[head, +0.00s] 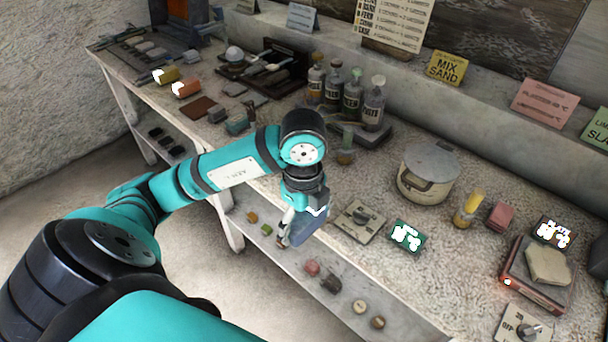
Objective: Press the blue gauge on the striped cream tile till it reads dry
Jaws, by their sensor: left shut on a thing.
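My left gripper (297,216) hangs at the front edge of the bench, pointing down. It is shut on a blue object, seemingly the blue gauge (308,231), partly covered by the fingers. I cannot read any display on it. A cream slab (548,266) lies on a reddish scale-like device at the far right, well away from the gripper. I cannot make out stripes on it, so I cannot tell whether it is the striped cream tile. The gauge is apart from this slab. My right gripper is not in view.
A dial plate (360,219) and a green display (408,236) lie just right of the gripper. Bottles (352,98) stand behind. A lower shelf holds small blocks.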

